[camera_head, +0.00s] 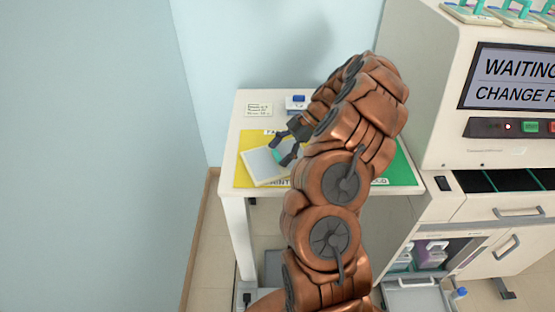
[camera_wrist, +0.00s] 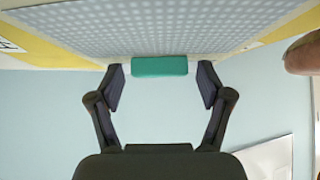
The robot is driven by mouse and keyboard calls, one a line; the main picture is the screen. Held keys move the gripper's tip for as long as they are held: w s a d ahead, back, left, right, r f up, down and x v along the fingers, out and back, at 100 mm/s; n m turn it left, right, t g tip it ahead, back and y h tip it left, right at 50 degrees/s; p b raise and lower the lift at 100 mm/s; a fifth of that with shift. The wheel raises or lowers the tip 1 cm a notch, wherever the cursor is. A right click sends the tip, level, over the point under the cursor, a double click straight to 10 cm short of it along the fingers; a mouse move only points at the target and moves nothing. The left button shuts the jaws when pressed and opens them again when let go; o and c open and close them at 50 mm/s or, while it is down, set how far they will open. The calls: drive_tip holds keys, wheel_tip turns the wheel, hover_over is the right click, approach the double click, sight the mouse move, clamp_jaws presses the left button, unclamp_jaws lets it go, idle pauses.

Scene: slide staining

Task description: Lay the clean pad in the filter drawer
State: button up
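A pale grey dotted pad (camera_head: 262,165) with a teal tab lies on the yellow part of the mat on the side table. In the wrist view the pad (camera_wrist: 160,30) fills the top, and its teal tab (camera_wrist: 160,66) sits between my fingertips. My gripper (camera_wrist: 161,84) is open around the tab, with a small gap on each side. In the head view my gripper (camera_head: 287,142) is at the pad's right edge. I cannot tell for sure which drawer is the filter drawer; a low front with a handle (camera_head: 412,282) shows below the machine.
The white machine (camera_head: 430,90) at right has a screen (camera_head: 510,80) reading "WAITING" and "CHANGE F". The mat's green part (camera_head: 400,170) is partly behind my arm. A small card (camera_head: 258,109) and a blue-topped item (camera_head: 297,101) are at the table's back. Bottles (camera_head: 430,254) stand in the cabinet.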

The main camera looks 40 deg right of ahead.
drive_tip(key=c, duration=1.1)
drive_tip(key=shift+r, duration=0.15)
